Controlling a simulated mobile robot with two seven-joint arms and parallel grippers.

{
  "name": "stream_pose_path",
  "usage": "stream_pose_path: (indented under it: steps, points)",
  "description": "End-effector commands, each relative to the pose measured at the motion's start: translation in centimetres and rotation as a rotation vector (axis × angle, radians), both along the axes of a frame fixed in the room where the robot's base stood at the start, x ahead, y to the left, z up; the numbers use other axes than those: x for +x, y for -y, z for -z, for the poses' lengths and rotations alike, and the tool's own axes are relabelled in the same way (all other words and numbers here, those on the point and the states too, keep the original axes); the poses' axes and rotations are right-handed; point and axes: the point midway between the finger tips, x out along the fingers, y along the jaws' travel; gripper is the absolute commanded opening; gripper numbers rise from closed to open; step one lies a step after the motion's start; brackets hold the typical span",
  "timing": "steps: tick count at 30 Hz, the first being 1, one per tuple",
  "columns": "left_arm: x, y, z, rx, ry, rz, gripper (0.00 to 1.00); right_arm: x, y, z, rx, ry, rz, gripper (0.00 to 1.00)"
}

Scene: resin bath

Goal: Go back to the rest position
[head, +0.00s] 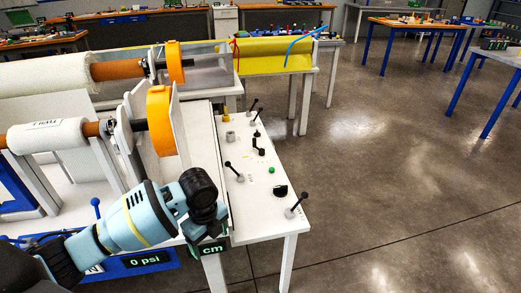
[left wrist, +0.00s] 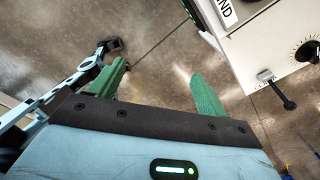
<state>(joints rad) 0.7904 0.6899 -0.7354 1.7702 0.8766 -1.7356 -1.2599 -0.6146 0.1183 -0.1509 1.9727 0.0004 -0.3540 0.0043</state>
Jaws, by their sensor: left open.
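My left gripper (left wrist: 160,76) shows in the left wrist view as two green fingers, spread apart with nothing between them. The grey floor lies beyond the fingers. In the head view my light-blue left arm (head: 135,222) comes in from the lower left, and its black wrist end is beside the left edge of the white control panel (head: 262,218). The fingers cannot be made out there. My right gripper cannot be made out in either view.
The panel carries several black levers, a green button (head: 271,170) and a dark knob (head: 281,190). Rollers with orange discs (head: 161,120) stand behind my arm. A yellow bath (head: 272,55) is farther back. Open floor (head: 390,190) lies right of the panel.

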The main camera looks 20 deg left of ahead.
Motion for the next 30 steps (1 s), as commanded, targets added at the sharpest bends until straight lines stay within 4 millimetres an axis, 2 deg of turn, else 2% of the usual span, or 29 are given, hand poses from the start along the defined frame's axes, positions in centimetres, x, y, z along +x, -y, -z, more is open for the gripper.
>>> stream_pose_path:
  steps: [5,11,18,24,30]
  points:
    - [-0.4,0.9,1.0,-0.026,0.012,-0.028,0.76,0.0,0.0,0.0,0.000,0.000,0.000,0.36]
    - [-2.4,5.1,5.9,-0.170,0.080,-0.224,0.76,0.0,0.0,0.0,0.000,0.001,-0.001,0.36]
    - [-6.2,9.7,11.0,-0.393,0.166,-0.594,0.76,0.1,0.0,-0.1,0.000,0.003,-0.001,0.36]
    - [-10.2,11.2,13.9,-0.551,0.216,-0.925,0.76,0.2,0.0,-0.2,-0.001,0.005,-0.001,0.36]
    - [-15.2,10.5,15.7,-0.671,0.270,-1.254,0.76,0.2,0.0,-0.3,-0.002,0.006,-0.001,0.36]
